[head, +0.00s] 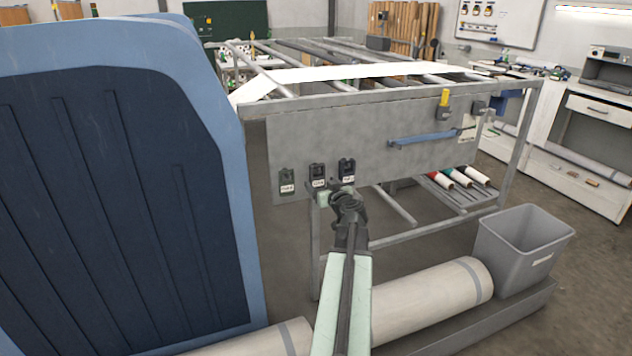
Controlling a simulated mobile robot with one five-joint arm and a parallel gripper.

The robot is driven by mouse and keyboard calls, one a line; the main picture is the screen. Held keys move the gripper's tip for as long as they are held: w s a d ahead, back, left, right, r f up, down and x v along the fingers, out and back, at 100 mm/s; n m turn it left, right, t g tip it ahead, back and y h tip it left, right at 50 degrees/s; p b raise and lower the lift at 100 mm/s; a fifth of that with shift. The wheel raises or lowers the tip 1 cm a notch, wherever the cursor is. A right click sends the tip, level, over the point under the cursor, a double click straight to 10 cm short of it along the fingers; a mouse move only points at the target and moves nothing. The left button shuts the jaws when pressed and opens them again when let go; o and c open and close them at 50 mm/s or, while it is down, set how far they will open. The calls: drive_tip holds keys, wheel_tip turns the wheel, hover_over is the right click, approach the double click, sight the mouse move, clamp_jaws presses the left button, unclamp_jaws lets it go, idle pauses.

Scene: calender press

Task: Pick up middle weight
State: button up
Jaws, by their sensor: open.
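Three small weights with white labels hang in a row on the grey front panel of a metal frame. The left one is grey-green (287,182). The middle weight (318,175) is dark grey to black, and the right one (347,169) is dark navy. My gripper (335,191) is open, just below the middle and right weights in the picture. My dark wrist joint partly hides the jaws. No weight shows between them, and I cannot tell whether they touch the middle weight.
The panel (380,130) also carries a blue bar handle (430,139) and a yellow-handled part (444,101). A big blue-framed dark panel (90,200) blocks the left. A cream roll (430,297) and a grey bin (521,250) stand low at right.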

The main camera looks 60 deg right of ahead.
drive_tip(key=x, duration=0.3)
drive_tip(key=shift+s, duration=0.1)
drive_tip(key=shift+a, duration=0.1)
clamp_jaws()
drive_tip(key=shift+r, duration=0.1)
